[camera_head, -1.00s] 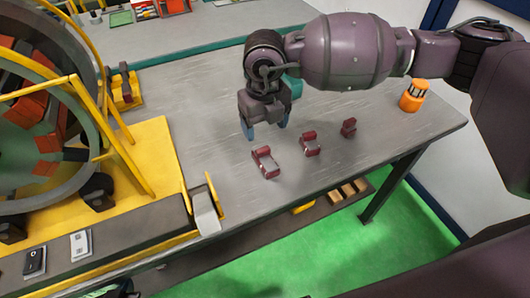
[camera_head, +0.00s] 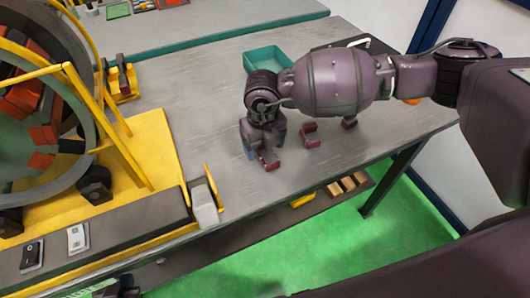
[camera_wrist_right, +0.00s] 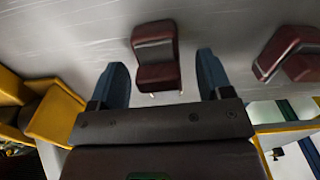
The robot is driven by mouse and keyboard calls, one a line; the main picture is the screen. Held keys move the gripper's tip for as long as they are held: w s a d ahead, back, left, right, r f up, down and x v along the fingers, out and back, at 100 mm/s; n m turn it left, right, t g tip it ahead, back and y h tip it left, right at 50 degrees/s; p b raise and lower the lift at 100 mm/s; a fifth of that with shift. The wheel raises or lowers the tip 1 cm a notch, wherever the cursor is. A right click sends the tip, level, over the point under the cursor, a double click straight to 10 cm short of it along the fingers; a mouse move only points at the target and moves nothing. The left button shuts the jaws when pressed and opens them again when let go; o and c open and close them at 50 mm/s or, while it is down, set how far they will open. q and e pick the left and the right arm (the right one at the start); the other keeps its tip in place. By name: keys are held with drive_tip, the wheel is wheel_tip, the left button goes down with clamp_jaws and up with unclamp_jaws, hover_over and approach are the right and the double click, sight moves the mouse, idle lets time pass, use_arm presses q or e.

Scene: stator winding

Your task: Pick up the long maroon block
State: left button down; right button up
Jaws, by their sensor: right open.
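Three maroon blocks with grey bands lie in a row on the grey table. The nearest and longest-looking block (camera_head: 268,160) is under my right gripper (camera_head: 265,147), partly hidden by it. In the right wrist view this block (camera_wrist_right: 156,58) lies ahead of and between the two blue fingertips (camera_wrist_right: 162,68), with a gap on each side. The right gripper is open and empty. The middle block (camera_head: 311,135) and far block (camera_head: 349,122) are to its right. My left gripper (camera_head: 124,286) shows only as a dark part at the bottom edge; its jaws are unclear.
A yellow frame with a large stator ring (camera_head: 40,120) stands at the left. A teal tray (camera_head: 267,60) sits behind my right arm. An orange item (camera_head: 413,101) is mostly hidden by the arm. The table's front edge is close to the blocks.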

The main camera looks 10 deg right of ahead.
drive_tip(key=c, duration=1.2)
drive_tip(key=shift+r, duration=0.15)
clamp_jaws()
drive_tip(key=shift+w, duration=0.1)
